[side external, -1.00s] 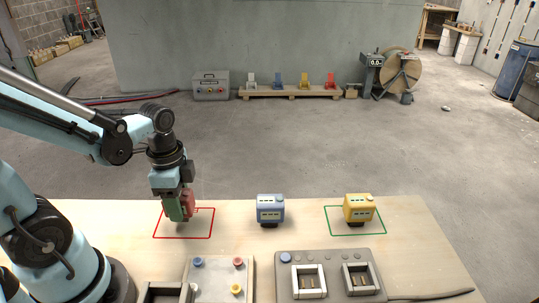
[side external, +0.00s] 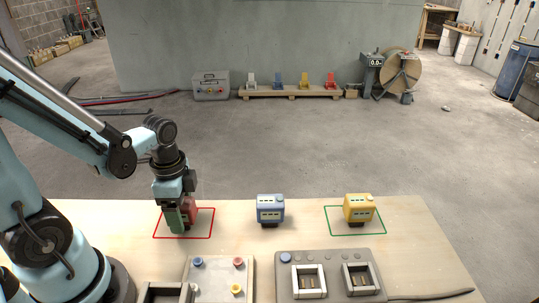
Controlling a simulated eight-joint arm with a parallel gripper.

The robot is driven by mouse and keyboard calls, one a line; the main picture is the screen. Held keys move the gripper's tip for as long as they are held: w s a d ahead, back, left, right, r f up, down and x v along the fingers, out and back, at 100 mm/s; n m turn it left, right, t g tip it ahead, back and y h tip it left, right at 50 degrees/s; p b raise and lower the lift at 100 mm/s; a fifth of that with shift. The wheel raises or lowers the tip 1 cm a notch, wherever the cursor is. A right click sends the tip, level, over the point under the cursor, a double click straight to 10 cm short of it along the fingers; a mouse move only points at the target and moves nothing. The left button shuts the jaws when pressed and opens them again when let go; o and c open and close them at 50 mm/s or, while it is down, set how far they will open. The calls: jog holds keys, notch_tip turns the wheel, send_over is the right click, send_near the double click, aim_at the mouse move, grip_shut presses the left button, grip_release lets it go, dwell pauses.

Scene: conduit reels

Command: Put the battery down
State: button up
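A red battery (side external: 191,211) is at my gripper (side external: 183,218), over the red-outlined square (side external: 205,237) on the left of the table. My gripper points down and appears shut on the battery, its green finger covering much of the near side. The battery's bottom is hidden, so I cannot tell whether it touches the table. A blue battery (side external: 270,209) stands upright in the middle of the table. A yellow battery (side external: 357,208) stands in the green-outlined square (side external: 376,232) on the right.
At the front edge are a pale panel (side external: 214,276) with coloured buttons and a grey two-bay charger (side external: 335,278) with a cable. The table (side external: 312,225) is clear between the blue and yellow batteries. A grey toolbox (side external: 210,87) and a reel (side external: 401,73) stand behind on the floor.

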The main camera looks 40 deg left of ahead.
jog(key=shift+r, duration=6.05)
jog(key=w+d+n+t, duration=0.4)
jog(key=w+n+t, duration=0.2)
jog(key=n, duration=0.3)
jog(key=shift+d+f+t, duration=0.15)
jog(key=shift+d+t, duration=0.2)
jog(key=shift+t, duration=0.25)
